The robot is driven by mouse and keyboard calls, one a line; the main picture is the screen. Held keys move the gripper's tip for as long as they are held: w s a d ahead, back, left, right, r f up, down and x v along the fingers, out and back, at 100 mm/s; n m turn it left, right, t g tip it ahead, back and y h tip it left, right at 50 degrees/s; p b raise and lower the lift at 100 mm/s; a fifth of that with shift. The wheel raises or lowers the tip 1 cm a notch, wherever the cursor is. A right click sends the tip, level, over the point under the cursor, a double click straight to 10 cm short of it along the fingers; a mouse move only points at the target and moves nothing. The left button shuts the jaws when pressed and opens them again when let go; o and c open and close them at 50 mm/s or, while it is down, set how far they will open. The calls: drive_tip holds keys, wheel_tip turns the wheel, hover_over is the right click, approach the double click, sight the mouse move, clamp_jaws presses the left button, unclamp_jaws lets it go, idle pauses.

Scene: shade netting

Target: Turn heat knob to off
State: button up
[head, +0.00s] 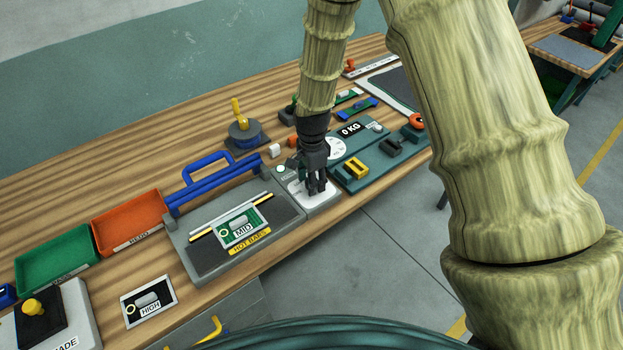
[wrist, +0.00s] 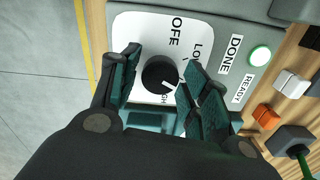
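The heat knob (wrist: 160,74) is a round black knob with a white pointer mark, on a white dial plate (wrist: 128,28) in the wrist view. Its pointer is toward the lower right, away from the word OFF, between the partly covered LOW and HIGH labels. My gripper (wrist: 164,62) is open, with its fingers on either side of the knob and visible gaps to it. In the head view my gripper (head: 317,186) points down over the white plate at the right end of the grey sealing machine (head: 180,236), hiding the knob.
A blue-handled bar (head: 212,184) lies along the machine, with a MID card (head: 243,229) on it. The scale board (head: 385,160) stands close on the right. Red (head: 128,222) and green bins (head: 55,255) are to the left. The bench's front edge is near.

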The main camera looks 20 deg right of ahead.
drive_tip(key=c, duration=0.6)
drive_tip(key=shift+n, duration=0.4)
drive_tip(key=n, duration=0.8)
drive_tip(key=shift+b, duration=0.35)
drive_tip(key=n, duration=0.6)
drive_tip(key=shift+n, duration=2.6)
